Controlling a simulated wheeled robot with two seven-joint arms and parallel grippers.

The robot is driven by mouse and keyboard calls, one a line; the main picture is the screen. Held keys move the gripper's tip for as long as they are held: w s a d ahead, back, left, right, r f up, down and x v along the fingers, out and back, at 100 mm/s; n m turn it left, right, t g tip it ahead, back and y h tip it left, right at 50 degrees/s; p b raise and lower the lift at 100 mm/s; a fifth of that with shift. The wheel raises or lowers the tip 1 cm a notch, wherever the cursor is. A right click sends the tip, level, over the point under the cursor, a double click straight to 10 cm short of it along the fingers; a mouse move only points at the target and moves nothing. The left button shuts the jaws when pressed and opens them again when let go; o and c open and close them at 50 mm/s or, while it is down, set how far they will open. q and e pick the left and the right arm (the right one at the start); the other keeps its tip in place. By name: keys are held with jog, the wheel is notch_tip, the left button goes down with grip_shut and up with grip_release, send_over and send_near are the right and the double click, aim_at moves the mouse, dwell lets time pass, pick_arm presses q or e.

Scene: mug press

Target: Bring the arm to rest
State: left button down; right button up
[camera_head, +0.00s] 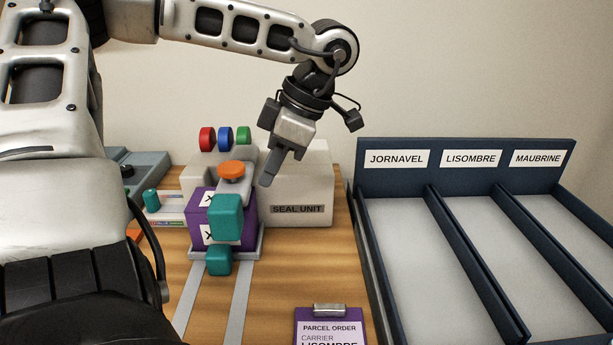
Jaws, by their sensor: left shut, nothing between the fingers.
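My left gripper (269,180) hangs from the arm that comes in from the upper left. Its fingers are shut and empty, pointing down in front of the seal unit (300,190). The fingertips are just right of an orange button or knob (238,170) on a grey arm; I cannot tell if they touch anything. A purple parcel (243,235) stands below the orange knob on a grey carriage (255,256), with teal blocks (226,217) in front of it. My right gripper is not in view.
A dark blue sorting rack (465,185) with bays labelled JORNAVEL, LISOMBRE and MAUBRINE stands at the right, its bays empty. A clipboard (331,329) reading PARCEL ORDER, CARRIER LISOMBRE lies at the front. Red, blue and green discs (226,137) top the seal unit. Bare wooden table (310,265) lies between.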

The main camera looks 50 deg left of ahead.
pick_arm(q)
jog(key=shift+r, duration=0.3)
dwell(0.4)
